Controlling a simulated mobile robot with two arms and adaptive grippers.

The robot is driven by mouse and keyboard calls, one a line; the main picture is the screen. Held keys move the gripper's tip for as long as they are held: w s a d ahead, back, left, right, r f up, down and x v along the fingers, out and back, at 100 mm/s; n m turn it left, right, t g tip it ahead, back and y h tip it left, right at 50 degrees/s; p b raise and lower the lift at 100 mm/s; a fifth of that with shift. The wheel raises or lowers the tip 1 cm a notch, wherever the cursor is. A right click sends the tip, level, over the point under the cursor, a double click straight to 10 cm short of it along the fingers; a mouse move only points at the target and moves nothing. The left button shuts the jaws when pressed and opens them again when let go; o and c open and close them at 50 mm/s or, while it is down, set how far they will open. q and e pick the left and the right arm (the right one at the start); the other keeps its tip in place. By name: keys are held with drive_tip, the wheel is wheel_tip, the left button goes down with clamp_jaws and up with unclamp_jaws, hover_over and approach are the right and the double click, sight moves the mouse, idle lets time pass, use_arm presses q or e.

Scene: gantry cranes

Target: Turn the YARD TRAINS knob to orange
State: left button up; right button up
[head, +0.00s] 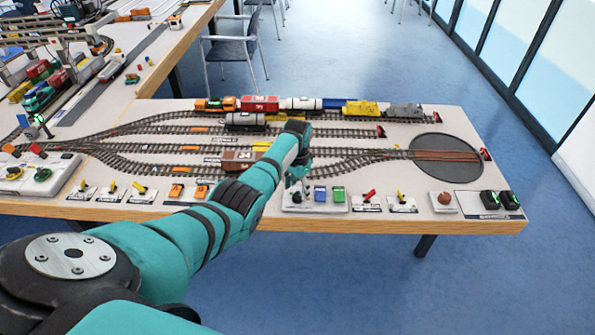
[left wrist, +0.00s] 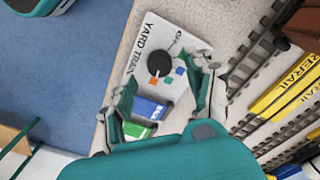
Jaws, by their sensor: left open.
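The YARD TRAINS panel (left wrist: 138,68) is a white plate with a round black knob (left wrist: 160,63). Orange (left wrist: 153,81), teal and blue marks lie beside the knob; I cannot tell surely which way its pointer faces. The panel also shows near the front table edge in the head view (head: 302,208). My left gripper (head: 297,178) is above the knob end of the panel. In the left wrist view its fingers (left wrist: 165,84) are spread, with the knob just beyond them and apart from them. My right gripper is not in view.
A blue block (head: 320,195) and a green block (head: 339,196) stand right of the knob. Red (head: 368,196) and yellow (head: 401,200) levers are farther right. Tracks with wagons run behind, including a brown wagon (head: 240,161) near my arm. A turntable (head: 447,172) is at right.

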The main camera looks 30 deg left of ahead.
sight(297, 195)
use_arm(q)
wheel_tip(297, 195, up, 9)
idle(0.7)
